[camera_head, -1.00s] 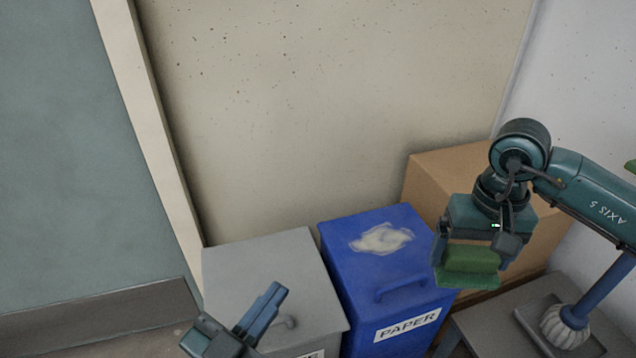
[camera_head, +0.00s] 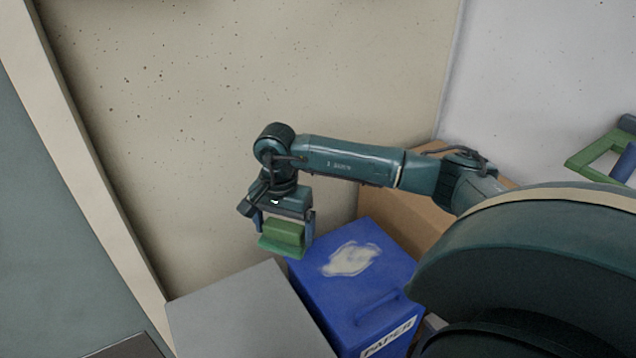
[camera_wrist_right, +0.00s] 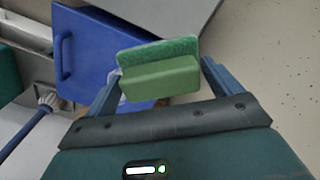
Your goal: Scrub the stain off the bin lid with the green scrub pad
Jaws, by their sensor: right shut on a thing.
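The blue paper bin (camera_head: 345,305) stands at the lower middle of the head view. A whitish stain (camera_head: 350,259) lies on the rear part of its lid, behind the handle. My right gripper (camera_head: 286,238) is shut on the block grip of the green scrub pad (camera_head: 283,234), flat side down. It holds the pad up and left of the stain, seemingly above the lid and apart from it. The right wrist view shows the pad (camera_wrist_right: 160,78) between the fingers, with the blue lid (camera_wrist_right: 95,40) beyond and the stain mostly hidden. My left gripper is not in view.
A grey bin (camera_head: 235,320) stands left of the blue one. A cardboard box (camera_head: 385,212) is behind it on the right, against the wall. A brush with a blue handle (camera_wrist_right: 22,133) shows in the wrist view. A green frame (camera_head: 590,160) is at far right.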

